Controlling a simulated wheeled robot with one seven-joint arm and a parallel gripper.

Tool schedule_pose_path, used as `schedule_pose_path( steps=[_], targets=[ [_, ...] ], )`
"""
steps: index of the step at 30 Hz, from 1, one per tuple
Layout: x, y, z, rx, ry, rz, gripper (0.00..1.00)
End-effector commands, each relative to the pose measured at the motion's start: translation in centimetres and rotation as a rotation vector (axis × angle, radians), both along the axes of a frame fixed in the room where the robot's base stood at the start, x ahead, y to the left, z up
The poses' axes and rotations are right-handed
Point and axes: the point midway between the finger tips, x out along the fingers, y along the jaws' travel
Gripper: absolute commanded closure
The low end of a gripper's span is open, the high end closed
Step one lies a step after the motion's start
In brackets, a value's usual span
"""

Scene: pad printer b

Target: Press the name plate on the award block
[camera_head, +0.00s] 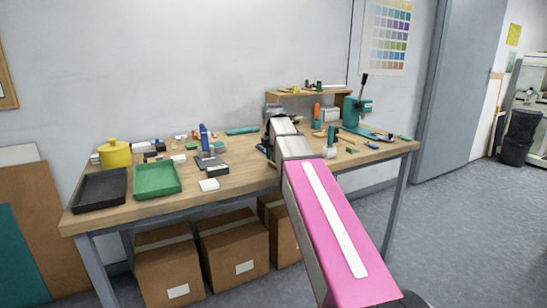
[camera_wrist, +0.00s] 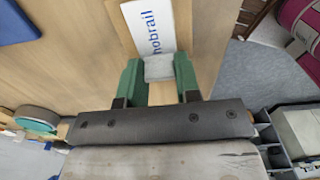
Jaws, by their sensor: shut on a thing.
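In the wrist view, my gripper (camera_wrist: 158,75) has its two green fingers closed on a small grey block (camera_wrist: 158,67) with a pale wooden part (camera_wrist: 162,93) between the fingers. A white name plate (camera_wrist: 155,25) with blue lettering, partly readable as "hobrail", lies just beyond the grey block, which covers its near end. A light wooden piece (camera_wrist: 123,32), apparently the award block, shows along the plate's left side. I cannot tell whether the grey block touches the plate. In the head view, my arm hides the plate and the fingers.
The wooden workbench (camera_head: 230,190) holds a black tray (camera_head: 100,190), a green tray (camera_head: 157,179), a yellow pot (camera_head: 115,154) and a blue-handled device (camera_head: 206,140) on the left. A teal press (camera_head: 357,112) stands at right. Cardboard boxes (camera_head: 233,244) sit below.

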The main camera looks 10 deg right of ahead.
Motion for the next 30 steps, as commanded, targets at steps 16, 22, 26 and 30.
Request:
schedule_pose_path(
  steps=[16, 22, 26, 30],
  targets=[
    [0.0, 0.0, -0.59, 0.0, 0.0, 0.0, 0.91],
    [0.0, 0.0, -0.8, 0.0, 0.0, 0.0, 0.91],
    [0.01, 0.0, -0.9, 0.0, 0.0, 0.0, 0.91],
    [0.0, 0.0, -0.89, 0.0, 0.0, 0.0, 0.91]
  ],
)
